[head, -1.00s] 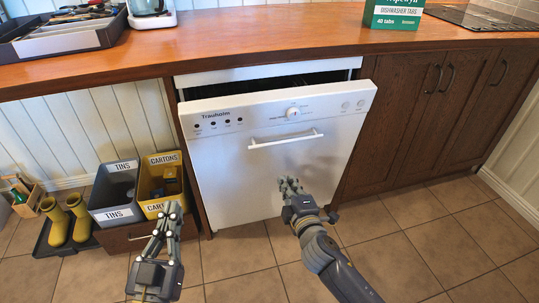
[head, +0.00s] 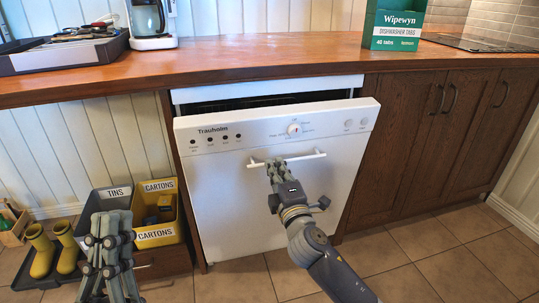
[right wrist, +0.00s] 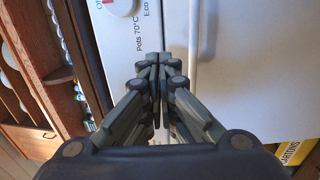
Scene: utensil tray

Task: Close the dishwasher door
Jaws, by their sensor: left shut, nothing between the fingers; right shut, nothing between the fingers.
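The white dishwasher door (head: 225,205) leans outward at its top, leaving a dark gap (head: 250,101) between it and the dishwasher body. Its control panel has a dial (head: 294,129), and a white bar handle (head: 308,156) crosses its front. My right gripper (head: 277,166) is shut and empty, with its fingertips in front of the door at the handle's left part. The right wrist view shows these fingertips (right wrist: 158,62) close to the white door front (right wrist: 255,60); I cannot tell whether they touch. My left gripper (head: 110,225) is shut and empty, low at the left, before the bins.
A wooden counter (head: 270,55) runs above the dishwasher. It bears a utensil tray (head: 60,61), a coffee maker and a green tabs box (head: 394,24). A bin labelled cartons (head: 157,236) and yellow boots (head: 41,250) stand at left. Brown cabinets (head: 400,165) adjoin at right.

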